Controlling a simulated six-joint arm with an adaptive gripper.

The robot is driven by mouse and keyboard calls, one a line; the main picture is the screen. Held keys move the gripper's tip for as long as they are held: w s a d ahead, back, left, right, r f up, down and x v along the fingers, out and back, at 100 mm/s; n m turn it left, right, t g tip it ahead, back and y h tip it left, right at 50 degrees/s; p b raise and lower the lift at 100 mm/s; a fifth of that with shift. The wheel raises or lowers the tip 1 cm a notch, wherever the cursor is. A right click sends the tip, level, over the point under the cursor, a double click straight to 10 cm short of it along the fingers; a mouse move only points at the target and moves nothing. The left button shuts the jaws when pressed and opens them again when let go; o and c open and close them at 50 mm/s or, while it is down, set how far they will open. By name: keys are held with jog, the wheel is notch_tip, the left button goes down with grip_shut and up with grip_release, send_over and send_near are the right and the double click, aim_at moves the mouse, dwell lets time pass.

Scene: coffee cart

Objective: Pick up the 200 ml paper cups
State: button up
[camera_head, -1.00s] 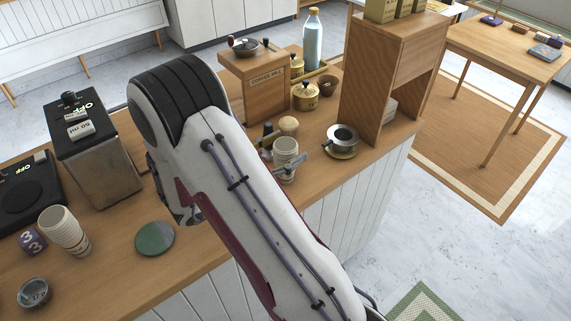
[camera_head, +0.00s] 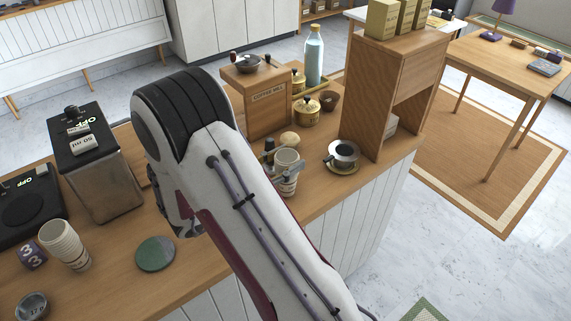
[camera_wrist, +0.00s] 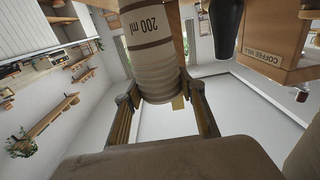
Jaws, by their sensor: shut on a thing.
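A stack of pale paper cups with a brown band and "200 ml" print (camera_wrist: 152,45) is between the fingers of my gripper (camera_wrist: 160,97) in the wrist view, where it looks upside down. The fingers are shut on its sides near the stacked rims. In the head view the same cups (camera_head: 287,169) are upright near the counter's front edge, with the gripper (camera_head: 288,178) around them. My arm hides part of the gripper, and I cannot tell whether the cups' base touches the counter.
A metal pot on a saucer (camera_head: 343,155) and a wooden shelf (camera_head: 364,100) stand to the right. The coffee mill (camera_head: 266,106) is behind. Another cup stack (camera_head: 66,246), a purple numbered block (camera_head: 32,256) and a green disc (camera_head: 155,254) are at the left.

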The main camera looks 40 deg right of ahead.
jog(key=shift+r, duration=4.3)
